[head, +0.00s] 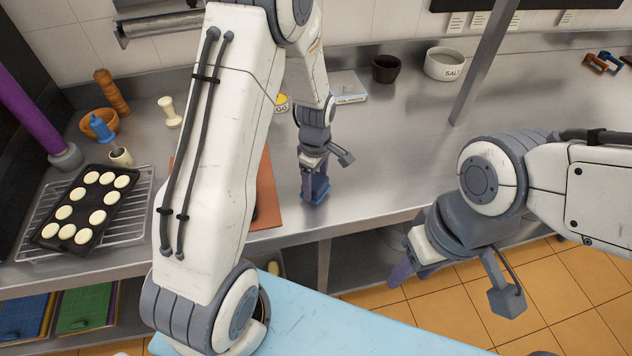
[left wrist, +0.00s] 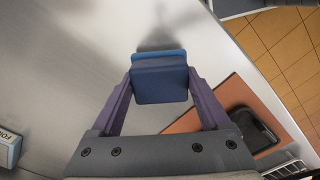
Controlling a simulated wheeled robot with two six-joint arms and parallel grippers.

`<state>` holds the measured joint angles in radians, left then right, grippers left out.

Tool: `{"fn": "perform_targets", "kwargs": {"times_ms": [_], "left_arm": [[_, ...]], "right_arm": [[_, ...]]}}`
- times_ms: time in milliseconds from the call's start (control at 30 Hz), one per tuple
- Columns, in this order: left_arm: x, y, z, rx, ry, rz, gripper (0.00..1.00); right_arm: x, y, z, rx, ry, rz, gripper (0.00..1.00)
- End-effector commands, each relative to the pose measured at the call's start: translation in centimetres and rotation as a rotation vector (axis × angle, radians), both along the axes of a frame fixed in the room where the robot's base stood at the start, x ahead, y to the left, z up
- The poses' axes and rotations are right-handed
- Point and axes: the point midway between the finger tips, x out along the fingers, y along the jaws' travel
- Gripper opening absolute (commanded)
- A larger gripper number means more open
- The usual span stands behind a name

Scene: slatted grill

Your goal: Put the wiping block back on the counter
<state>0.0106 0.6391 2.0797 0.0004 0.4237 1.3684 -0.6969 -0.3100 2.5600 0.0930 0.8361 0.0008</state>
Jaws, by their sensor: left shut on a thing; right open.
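The wiping block (head: 316,190) is a blue block at the front part of the steel counter (head: 395,150). My left gripper (head: 313,176) points down and is shut on it. In the left wrist view the block (left wrist: 160,80) sits between the two purple fingers of my left gripper (left wrist: 160,92). The block is at or just above the counter; I cannot tell if it touches. My right gripper (head: 440,285) is open and empty, in front of the counter's edge over the tiled floor.
An orange-brown board (head: 266,200) lies left of the block, partly behind my left arm; a dark item (left wrist: 248,128) rests on it. A black tray of pale rounds (head: 75,222) stands on a rack at left. A dark bowl (head: 386,68) and salt pot (head: 444,64) stand behind.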

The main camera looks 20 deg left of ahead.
Motion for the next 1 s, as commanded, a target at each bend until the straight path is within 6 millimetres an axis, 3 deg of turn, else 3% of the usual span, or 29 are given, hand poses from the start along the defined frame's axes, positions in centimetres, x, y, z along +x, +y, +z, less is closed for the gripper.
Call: {"fn": "perform_targets", "kwargs": {"times_ms": [133, 500, 533, 567, 833, 1000], "left_arm": [[0.0, 0.0, -1.2, 0.0, 0.0, 0.0, 0.27], [0.0, -0.1, -1.7, 0.0, -0.001, 0.0, 0.27], [0.0, -0.1, -1.6, 0.0, -0.001, 0.0, 0.87], [0.0, -0.1, -1.6, 0.0, -0.001, 0.0, 0.99], [0.0, 0.0, -1.4, 0.0, -0.001, 0.0, 1.0], [0.1, 0.0, -0.1, 0.0, -0.006, 0.0, 1.0]], "right_arm": [[0.0, 0.0, 0.4, 0.0, 0.0, 0.0, 0.47], [0.0, 0.0, 0.0, 0.0, 0.0, 0.0, 0.47], [0.0, 0.0, 0.1, 0.0, 0.0, 0.0, 0.47], [0.0, 0.0, 0.2, 0.0, 0.0, 0.0, 0.47], [0.0, 0.0, 0.3, 0.0, 0.0, 0.0, 0.47], [0.0, 0.0, 0.0, 0.0, 0.0, 0.0, 0.47]]}}
